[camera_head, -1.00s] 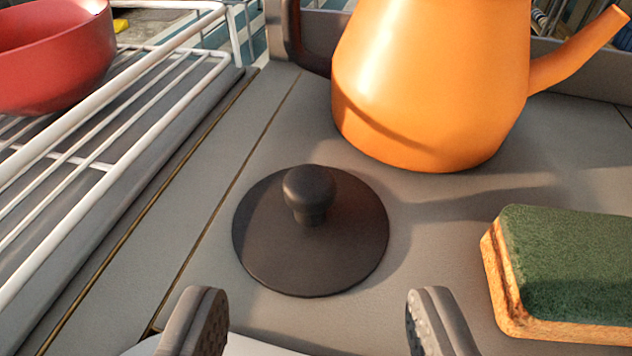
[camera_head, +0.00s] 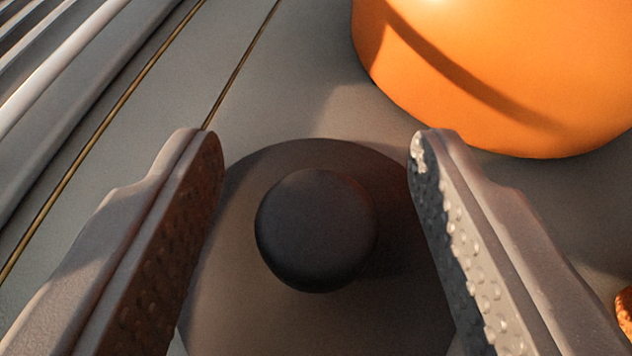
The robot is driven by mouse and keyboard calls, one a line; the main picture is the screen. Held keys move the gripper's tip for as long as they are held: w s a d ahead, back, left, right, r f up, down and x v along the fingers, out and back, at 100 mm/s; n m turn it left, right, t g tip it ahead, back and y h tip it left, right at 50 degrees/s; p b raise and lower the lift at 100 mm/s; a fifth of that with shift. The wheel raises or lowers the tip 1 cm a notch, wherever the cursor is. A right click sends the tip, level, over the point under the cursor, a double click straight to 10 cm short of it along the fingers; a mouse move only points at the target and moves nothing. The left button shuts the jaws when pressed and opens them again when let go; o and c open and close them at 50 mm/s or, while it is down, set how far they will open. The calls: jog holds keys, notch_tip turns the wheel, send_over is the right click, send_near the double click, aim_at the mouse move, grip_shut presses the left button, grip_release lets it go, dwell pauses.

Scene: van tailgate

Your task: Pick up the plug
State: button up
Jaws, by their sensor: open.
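The plug is a dark disc (camera_head: 240,290) with a round black knob (camera_head: 316,230) on top, lying flat on the grey surface. My gripper (camera_head: 316,150) is open and close above it, with one finger on each side of the knob. The knob shows between the fingers with a gap to each one, and neither finger touches it. The fingers hide the left and right edges of the disc.
An orange kettle (camera_head: 500,80) stands close behind the right finger. A white wire rack (camera_head: 50,70) lies at the left. A bit of the sponge (camera_head: 625,312) shows at the right edge. The grey surface (camera_head: 300,75) behind the plug is clear.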

jog(key=c, duration=1.1)
jog(key=shift+o, duration=0.2)
jog(key=shift+r, duration=0.15)
